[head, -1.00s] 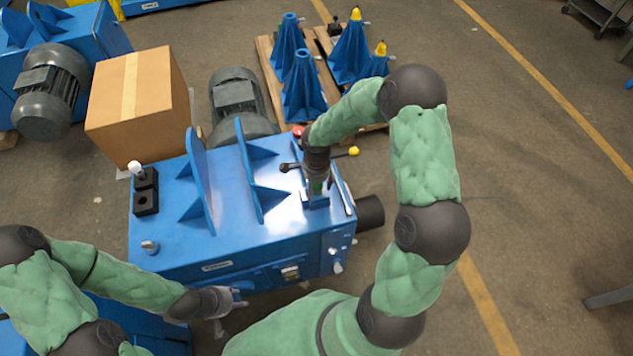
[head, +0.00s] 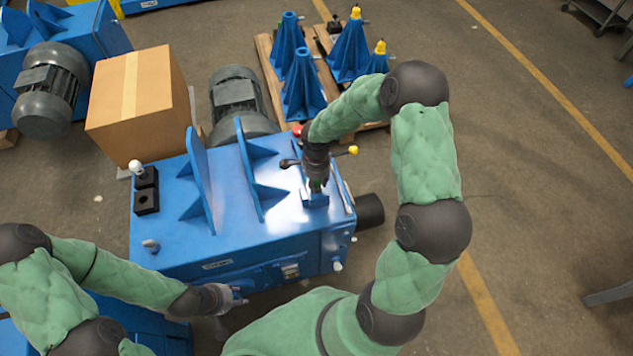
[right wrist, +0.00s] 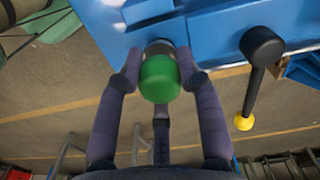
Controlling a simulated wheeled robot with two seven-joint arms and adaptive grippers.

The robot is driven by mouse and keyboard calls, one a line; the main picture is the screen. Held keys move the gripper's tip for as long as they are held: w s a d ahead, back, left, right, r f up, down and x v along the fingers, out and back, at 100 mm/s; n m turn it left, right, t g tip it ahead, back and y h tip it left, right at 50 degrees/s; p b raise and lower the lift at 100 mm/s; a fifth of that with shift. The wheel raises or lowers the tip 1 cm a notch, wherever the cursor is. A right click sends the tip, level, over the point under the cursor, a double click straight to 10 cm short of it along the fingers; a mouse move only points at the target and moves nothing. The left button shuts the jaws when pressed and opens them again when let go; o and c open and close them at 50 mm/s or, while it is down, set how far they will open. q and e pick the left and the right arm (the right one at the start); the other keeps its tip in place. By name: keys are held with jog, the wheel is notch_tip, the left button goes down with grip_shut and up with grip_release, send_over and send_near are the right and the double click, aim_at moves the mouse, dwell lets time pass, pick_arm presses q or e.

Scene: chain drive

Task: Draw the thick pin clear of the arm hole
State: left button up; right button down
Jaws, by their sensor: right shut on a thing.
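My right gripper (head: 316,187) is over the right part of the blue machine top. In the right wrist view its fingers (right wrist: 160,88) are closed around a green rounded head (right wrist: 160,78), which I take to be the thick pin. A dark collar shows behind the green head, against blue metal. The pin's lower part and the arm hole are hidden, so I cannot tell how deep it sits. A blue bracket (head: 315,200) stands just below the gripper. My left gripper (head: 232,296) is by the machine's front face; its jaws are too small to read.
A lever with a yellow ball (head: 353,151) and black knob is close to my right gripper. Blue upright plates (head: 198,180) stand left of it. A black block (head: 146,195) with a white-topped pin and a cardboard box (head: 140,105) are farther left.

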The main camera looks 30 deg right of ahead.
jog(key=shift+r+p, duration=2.8)
jog(key=shift+r, duration=2.45)
jog(key=shift+w, duration=0.1)
jog(key=shift+f, duration=0.1)
